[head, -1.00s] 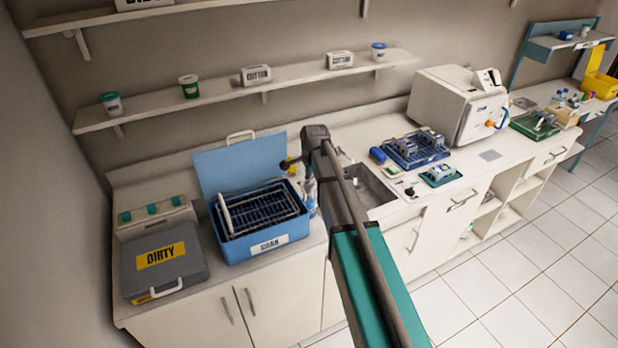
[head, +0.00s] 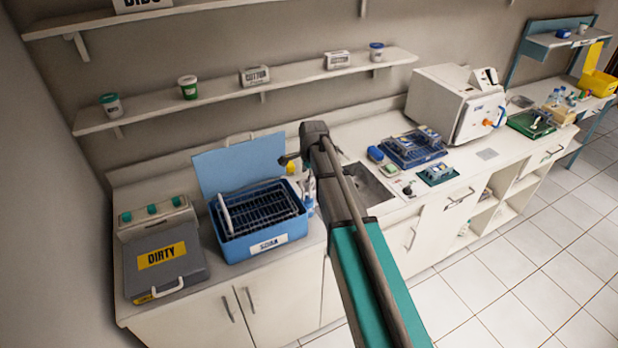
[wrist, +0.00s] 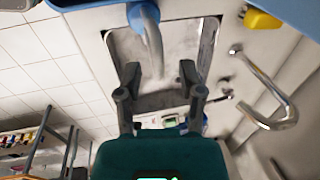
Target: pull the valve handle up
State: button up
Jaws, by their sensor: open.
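My gripper (wrist: 160,72) is open and empty in the wrist view, its two dark fingers spread over the sink (wrist: 208,40). A bent metal tap pipe (wrist: 288,122) shows right of the fingers, apart from them. A small metal piece (wrist: 222,97) lies between the right finger and this pipe; I cannot tell surely whether it is the valve handle. A blue-ended grey curved tube (wrist: 153,40) reaches in at the top, in front of the sink. In the head view my arm hides the fingers and most of the tap area; the sink (head: 372,188) shows right of the arm.
A blue tub (head: 265,245) with a black rack and raised lid stands left of my arm, with a bottle beside it. A grey DIRTY case (head: 190,270) is farther left. Blue instrument trays (head: 412,150) and a white machine (head: 450,100) stand right of the sink.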

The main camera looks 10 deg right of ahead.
jog(key=shift+f, duration=0.15)
jog(key=shift+f+b, duration=1.7)
jog(key=shift+b, duration=0.15)
notch_tip(320, 180, up, 14)
jog(key=s+p, duration=0.3)
jog(key=p, duration=1.1)
jog(key=s+f+n+g+b, duration=0.1)
jog(key=s+f+n+b, duration=0.6)
jog(key=s, duration=0.4)
jog(key=s+f+n+g+b, duration=0.1)
jog(key=s+f+n+b, duration=0.7)
jog(key=s, duration=0.4)
jog(key=shift+f+h, duration=0.15)
jog(key=shift+h, duration=0.15)
jog(key=shift+c, duration=0.3)
